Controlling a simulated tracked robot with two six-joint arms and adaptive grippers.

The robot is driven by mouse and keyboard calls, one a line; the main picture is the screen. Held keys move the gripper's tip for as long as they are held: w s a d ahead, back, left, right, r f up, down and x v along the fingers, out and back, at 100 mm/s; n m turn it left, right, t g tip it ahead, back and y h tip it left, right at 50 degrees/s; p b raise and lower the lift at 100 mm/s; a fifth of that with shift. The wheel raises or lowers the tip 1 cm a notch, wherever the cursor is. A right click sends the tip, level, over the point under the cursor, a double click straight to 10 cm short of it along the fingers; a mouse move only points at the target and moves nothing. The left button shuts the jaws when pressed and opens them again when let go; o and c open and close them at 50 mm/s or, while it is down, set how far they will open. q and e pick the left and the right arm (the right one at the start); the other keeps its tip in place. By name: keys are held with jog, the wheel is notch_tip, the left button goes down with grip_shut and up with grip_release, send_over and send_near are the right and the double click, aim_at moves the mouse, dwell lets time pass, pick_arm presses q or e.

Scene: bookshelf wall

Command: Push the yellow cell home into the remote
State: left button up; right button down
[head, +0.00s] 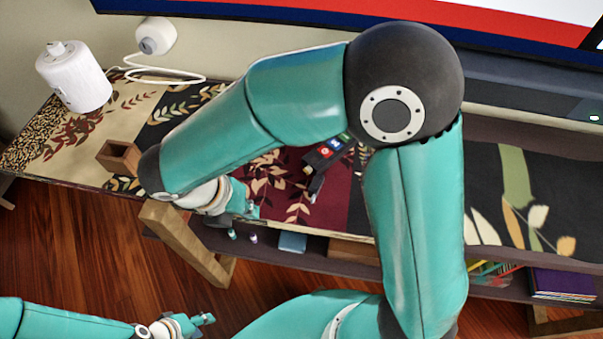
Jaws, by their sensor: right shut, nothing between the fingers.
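A dark remote (317,158) with red, blue and green buttons lies on the patterned table runner, partly hidden behind my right arm. My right gripper (254,208) is shut and empty over the front edge of the table, to the left of and nearer than the remote. My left gripper (209,319) is low at the bottom of the view, in front of the table and away from the remote. Its fingers are too small to tell open from shut.
A small open wooden box (117,158) stands on the left part of the runner. A white cylinder (77,82) and a white device (155,36) with a cable stand behind it. A lower shelf (350,268) holds small items and books. A screen spans the back.

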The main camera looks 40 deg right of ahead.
jog(key=d+r+y+p, duration=0.1)
jog(key=d+r+y, duration=0.2)
jog(key=d+y, duration=0.15)
jog(key=m, duration=0.3)
send_near(304, 183)
jog(key=s+a+r, duration=0.2)
jog(key=a, duration=0.1)
jog(key=f+b, duration=0.1)
jog(key=f, duration=0.4)
jog(key=f+b, duration=0.1)
jog(key=f, duration=0.4)
jog(key=shift+s+a, duration=0.1)
jog(key=shift+s, duration=0.1)
jog(key=shift+w+d+r+p, duration=0.15)
jog(key=shift+w+d, duration=0.3)
jog(key=shift+d, duration=0.1)
jog(key=shift+w+d+r+p, duration=0.15)
jog(key=shift+w+d, duration=0.25)
jog(key=shift+d, duration=0.15)
jog(key=shift+w+d, duration=0.4)
jog(key=shift+d, duration=0.1)
